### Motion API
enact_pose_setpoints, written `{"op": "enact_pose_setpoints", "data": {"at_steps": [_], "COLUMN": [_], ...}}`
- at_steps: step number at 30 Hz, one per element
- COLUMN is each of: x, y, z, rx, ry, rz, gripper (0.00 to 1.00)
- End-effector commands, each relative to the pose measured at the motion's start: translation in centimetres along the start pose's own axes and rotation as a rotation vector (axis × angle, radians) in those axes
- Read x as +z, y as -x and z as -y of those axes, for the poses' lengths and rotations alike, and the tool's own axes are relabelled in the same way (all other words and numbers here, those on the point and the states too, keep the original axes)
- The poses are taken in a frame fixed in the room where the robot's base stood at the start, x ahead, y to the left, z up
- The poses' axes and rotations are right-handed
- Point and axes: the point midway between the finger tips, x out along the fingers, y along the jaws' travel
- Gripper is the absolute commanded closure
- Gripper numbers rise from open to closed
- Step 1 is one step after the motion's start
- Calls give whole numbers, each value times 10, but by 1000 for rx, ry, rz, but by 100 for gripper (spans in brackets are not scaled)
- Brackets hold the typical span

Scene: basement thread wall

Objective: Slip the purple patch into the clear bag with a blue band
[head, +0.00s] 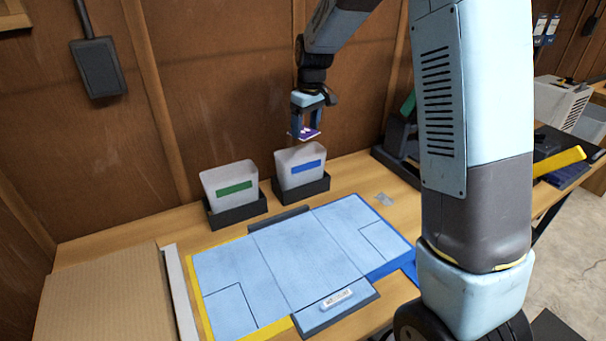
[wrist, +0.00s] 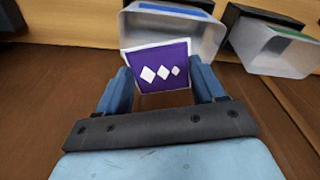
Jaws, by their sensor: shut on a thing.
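My gripper (head: 306,132) is shut on the purple patch (head: 309,134), holding it above the clear bag with a blue band (head: 300,160). In the wrist view the patch (wrist: 160,68) shows a white border and white diamonds, between the two blue fingers of my gripper (wrist: 160,82). The blue-band bag stands upright in a black holder (head: 303,190). In the wrist view this bag (wrist: 210,35) lies beyond the patch, with its mouth toward the camera. The patch overlaps part of the bag's opening there; I cannot tell its exact height above the rim.
A similar bag with a green band (head: 231,180) stands in a black holder to the left. A light blue folded mat (head: 300,260) lies in front. A cardboard box (head: 105,295) is at the left. A wooden wall (head: 220,80) rises close behind.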

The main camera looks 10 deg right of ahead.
Motion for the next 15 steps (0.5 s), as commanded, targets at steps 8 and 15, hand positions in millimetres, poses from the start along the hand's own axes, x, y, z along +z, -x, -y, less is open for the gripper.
{"op": "enact_pose_setpoints", "data": {"at_steps": [8,15], "x": [4,5], "y": [-30,-44], "z": [1,0], "rx": [0,1], "ry": [0,-1], "rz": [3,1], "gripper": [59,59]}}
